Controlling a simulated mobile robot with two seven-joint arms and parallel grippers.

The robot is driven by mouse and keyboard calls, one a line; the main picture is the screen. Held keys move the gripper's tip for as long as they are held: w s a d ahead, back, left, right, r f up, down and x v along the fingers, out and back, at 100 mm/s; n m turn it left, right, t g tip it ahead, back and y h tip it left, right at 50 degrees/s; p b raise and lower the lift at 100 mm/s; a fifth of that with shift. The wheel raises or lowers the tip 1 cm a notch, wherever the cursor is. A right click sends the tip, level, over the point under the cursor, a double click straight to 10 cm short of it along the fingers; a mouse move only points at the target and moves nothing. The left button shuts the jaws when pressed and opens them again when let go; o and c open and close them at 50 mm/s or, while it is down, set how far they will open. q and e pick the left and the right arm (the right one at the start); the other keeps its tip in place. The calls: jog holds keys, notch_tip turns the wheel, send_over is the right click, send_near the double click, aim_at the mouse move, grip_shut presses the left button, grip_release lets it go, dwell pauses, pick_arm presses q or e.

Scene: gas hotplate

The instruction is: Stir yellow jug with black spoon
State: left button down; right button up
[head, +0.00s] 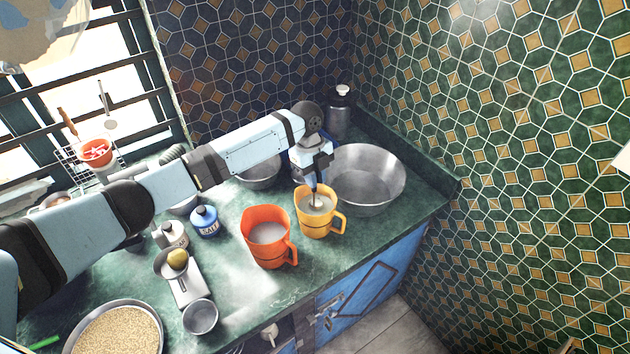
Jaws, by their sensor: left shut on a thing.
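The yellow jug (316,224) stands upright on the green counter, with its handle toward the right. It holds a pale content. My left gripper (315,181) is directly above the jug's mouth, pointing down. It is shut on the black spoon (315,200), whose lower part reaches down into the jug. Most of the spoon's handle is hidden by the gripper, and its lower end is hidden in the content. My right gripper is not in view.
An orange jug (268,238) with pale content stands close left of the yellow jug. A large metal bowl (378,180) is close behind right. A blue salt container (205,221), a scale (186,285) and a grain pan (118,331) are at left. The counter's front edge is near.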

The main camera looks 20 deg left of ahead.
pick_arm(q)
notch_tip(320, 180, up, 4)
jog(key=shift+r, duration=0.7)
